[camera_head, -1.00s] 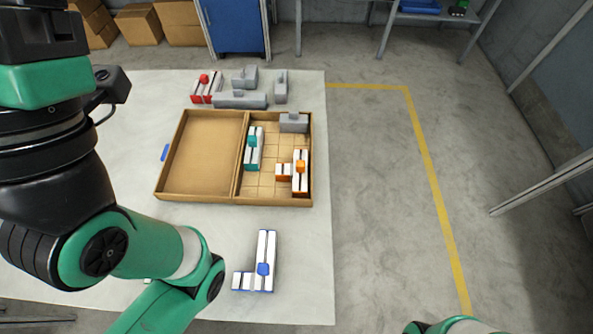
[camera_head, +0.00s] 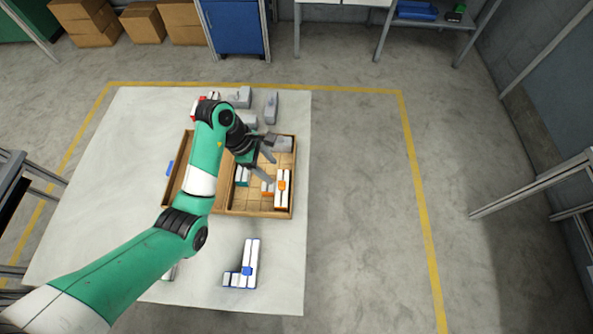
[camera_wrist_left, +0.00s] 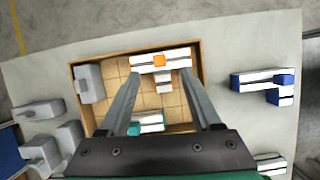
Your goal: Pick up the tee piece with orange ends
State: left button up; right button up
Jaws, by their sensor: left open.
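The tee piece with orange ends (camera_head: 282,190) is white with an orange block at its middle. My left gripper (camera_head: 270,168) is open and empty above the right compartment. In the left wrist view its two fingers (camera_wrist_left: 159,90) reach towards the tee piece without touching it. My right gripper is out of view.
A teal-ended white piece (camera_wrist_left: 148,121) and a grey block (camera_wrist_left: 90,83) share the compartment. Several grey blocks (camera_head: 271,107) and a red-ended piece (camera_head: 197,107) lie behind the tray. A blue-ended piece (camera_head: 250,262) lies in front. The mat right of the tray is clear.

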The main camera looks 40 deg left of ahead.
pick_arm(q)
jog(key=s+a+r, duration=0.1)
jog(key=a+r, duration=0.1)
jog(key=b, duration=0.2)
send_over(276, 187)
jog(key=s+a, duration=0.1)
jog(key=a, duration=0.1)
jog(key=shift+n, duration=0.4)
jog(key=f, duration=0.6)
jog(key=shift+d, duration=0.25)
jog(key=shift+w+d+f, duration=0.15)
jog(key=shift+f, duration=0.2)
jog(key=b+x, duration=0.1)
jog(key=x, duration=0.3)
jog(key=shift+f+b, duration=0.25)
jog(key=shift+b, duration=0.05)
jog(key=shift+d+f, duration=0.15)
jog(key=shift+f, duration=0.25)
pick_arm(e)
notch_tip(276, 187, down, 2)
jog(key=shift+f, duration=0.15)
pick_arm(q)
jog(key=shift+r, duration=0.1)
grip_shut()
